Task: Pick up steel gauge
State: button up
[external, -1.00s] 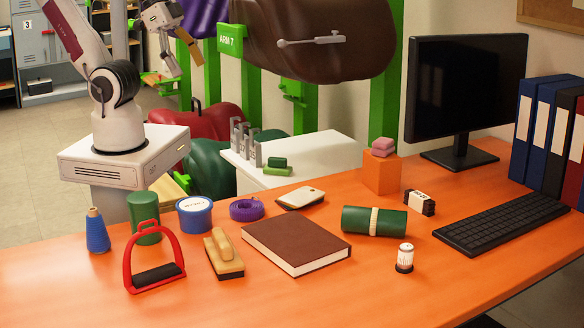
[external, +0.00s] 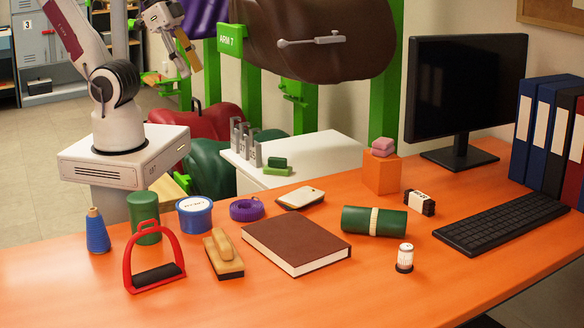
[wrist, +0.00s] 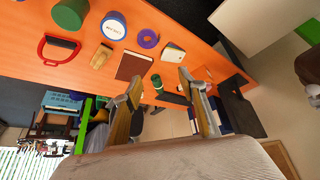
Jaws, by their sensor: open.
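A grey steel gauge (external: 311,41), a long bar with a rounded end at its left, lies across the brown saddle (external: 340,65) at the top of the external view. My gripper (external: 191,70) is at the upper left there, well to the left of the saddle and apart from the gauge. In the wrist view my gripper (wrist: 158,84) has its two fingers spread with nothing between them.
Green posts (external: 384,80) and an "ARM 7" sign (external: 231,40) stand near the saddle. A white side table (external: 325,150) holds steel blocks. The orange desk (external: 400,295) carries a red stirrup (external: 128,268), brown book (external: 296,245), monitor (external: 466,85) and several other items.

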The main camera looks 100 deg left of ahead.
jog(key=w+d+f+t+h, duration=0.1)
jog(key=w+d, duration=0.3)
jog(key=w, duration=0.7)
jog(key=w+d+f+t, duration=0.2)
jog(key=w+d, duration=0.3)
jog(key=w, duration=0.6)
jog(key=w+d+f+t+h, duration=0.1)
jog(key=w+d, duration=0.3)
jog(key=w, duration=0.7)
jog(key=w+d+f+t, duration=0.1)
jog(key=w+d+f, duration=0.4)
jog(key=w+f, duration=0.6)
jog(key=t+y, duration=0.2)
send_near(401, 247)
jog(key=shift+w+f, duration=0.7)
jog(key=shift+w, duration=0.05)
jog(key=shift+x, duration=1.3)
jog(key=shift+w, duration=0.2)
jog(key=shift+x, duration=2.4)
